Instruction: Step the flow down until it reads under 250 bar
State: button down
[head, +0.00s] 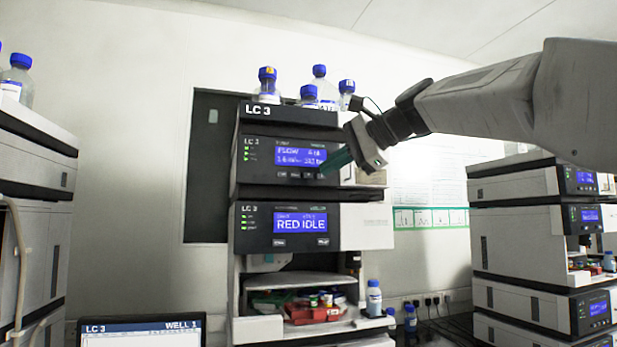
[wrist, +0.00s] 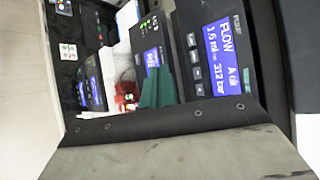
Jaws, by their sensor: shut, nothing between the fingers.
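The upper LC 3 module, the pump (head: 256,146), has a blue display (head: 300,155) with a FLOW line. In the wrist view the display (wrist: 221,58) seems to read 1.6 ml and about 312 bar. A row of small buttons (head: 295,174) lies under the display; it also shows in the wrist view (wrist: 194,57). My gripper (head: 335,163) is shut and empty, its teal fingers in front of the pump's right end, near the rightmost button. The fingers also show in the wrist view (wrist: 158,88). I cannot tell whether they touch the panel.
Below the pump, a module's display (head: 300,223) reads RED IDLE. Blue-capped bottles (head: 267,85) stand on the stack top. An open bay (head: 310,305) holds coloured items. A laptop (head: 140,331) stands front left. Other stacks (head: 545,225) stand at both sides.

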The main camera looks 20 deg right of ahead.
send_near(301, 181)
jog(key=shift+w+a+f, duration=0.5)
jog(key=shift+a+f, duration=0.05)
jog(key=shift+a, duration=0.25)
jog(key=shift+w+a+f, duration=0.5)
jog(key=shift+a+f, duration=0.1)
jog(key=shift+a, duration=0.15)
jog(key=shift+w, duration=0.15)
dwell(0.9)
jog(key=shift+w, duration=0.3)
jog(key=shift+w, duration=0.4)
dwell(0.6)
dwell(0.3)
jog(key=shift+s, duration=0.85)
jog(key=s, duration=0.5)
